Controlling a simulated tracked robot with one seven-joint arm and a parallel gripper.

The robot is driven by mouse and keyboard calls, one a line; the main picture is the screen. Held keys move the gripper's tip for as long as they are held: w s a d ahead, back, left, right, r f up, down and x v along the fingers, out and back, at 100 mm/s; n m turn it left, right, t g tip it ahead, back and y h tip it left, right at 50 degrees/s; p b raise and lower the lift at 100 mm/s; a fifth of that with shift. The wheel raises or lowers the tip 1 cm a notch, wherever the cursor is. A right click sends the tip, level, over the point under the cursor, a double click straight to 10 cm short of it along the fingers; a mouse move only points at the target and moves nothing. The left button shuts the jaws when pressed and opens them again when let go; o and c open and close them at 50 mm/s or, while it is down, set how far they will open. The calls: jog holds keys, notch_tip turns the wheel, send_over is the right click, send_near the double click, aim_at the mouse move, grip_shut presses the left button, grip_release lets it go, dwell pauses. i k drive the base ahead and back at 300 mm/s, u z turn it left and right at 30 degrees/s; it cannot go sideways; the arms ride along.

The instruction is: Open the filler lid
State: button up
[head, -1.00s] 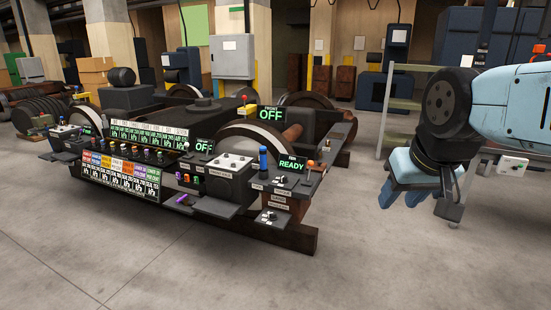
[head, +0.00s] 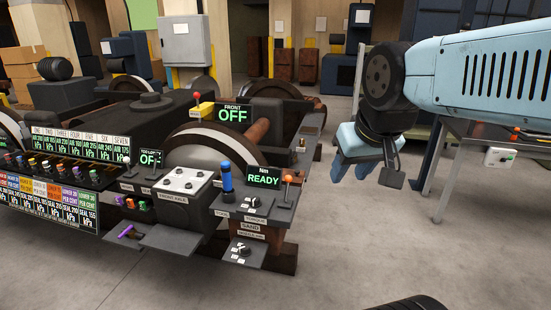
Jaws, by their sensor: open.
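I cannot tell for sure which part is the filler lid. A grey box with a pale, bolted top (head: 185,181) stands at the near end of the machine, a small dark shelf (head: 168,238) in front of it. Right of it is a dark station with a label reading SAND (head: 250,226), small levers, a blue upright cylinder (head: 226,178) and a green READY display (head: 264,177). My gripper (head: 350,172) hangs open and empty, pointing down, to the right of this station and clear of it.
A purple lever (head: 128,232) sticks out in front. Shelving stands behind my arm.

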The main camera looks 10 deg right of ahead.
aim_at(298, 176)
jog(key=z, duration=0.15)
jog(key=i, duration=1.6)
jog(key=z, duration=0.15)
